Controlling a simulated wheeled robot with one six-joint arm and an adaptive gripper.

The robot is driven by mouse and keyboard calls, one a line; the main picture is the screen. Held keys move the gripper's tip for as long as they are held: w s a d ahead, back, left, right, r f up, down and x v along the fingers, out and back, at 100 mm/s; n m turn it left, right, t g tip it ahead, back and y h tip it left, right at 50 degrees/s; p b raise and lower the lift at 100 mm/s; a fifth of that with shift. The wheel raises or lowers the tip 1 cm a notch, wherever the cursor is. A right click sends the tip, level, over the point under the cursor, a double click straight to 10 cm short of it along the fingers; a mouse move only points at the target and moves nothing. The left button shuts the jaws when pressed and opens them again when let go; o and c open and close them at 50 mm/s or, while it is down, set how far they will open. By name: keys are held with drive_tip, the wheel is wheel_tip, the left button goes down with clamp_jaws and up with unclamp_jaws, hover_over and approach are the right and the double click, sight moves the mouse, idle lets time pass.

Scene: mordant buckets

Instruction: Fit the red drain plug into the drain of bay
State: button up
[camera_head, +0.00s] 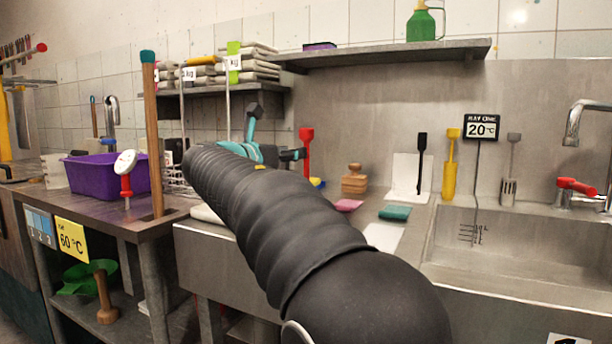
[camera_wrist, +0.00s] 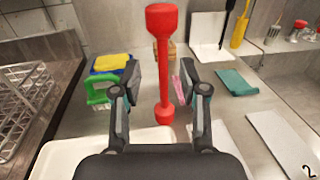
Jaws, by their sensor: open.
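The red drain plug (camera_head: 306,145) has a long stem with a thick head and a rounded foot. It stands upright on the steel counter near the back wall. In the wrist view the red plug (camera_wrist: 163,58) shows between my two fingers, with clear gaps on both sides. My gripper (camera_wrist: 158,88) is open and empty. In the head view my gripper (camera_head: 277,135) is just left of the plug, partly hidden behind my arm. The steel sink (camera_head: 520,245) at the right stands below a sign (camera_head: 482,127) reading bay one, 20 °C. Its drain is not visible.
Black (camera_head: 421,160), yellow (camera_head: 450,165) and grey (camera_head: 512,160) stemmed tools stand along the back wall. A wire rack (camera_wrist: 25,95) is at the left.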

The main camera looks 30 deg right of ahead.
sight(306, 171)
drive_tip(key=x, duration=0.6)
drive_tip(key=shift+d+r, duration=0.25)
drive_tip(key=shift+d, duration=0.05)
drive_tip(key=shift+s, duration=0.1)
clamp_jaws()
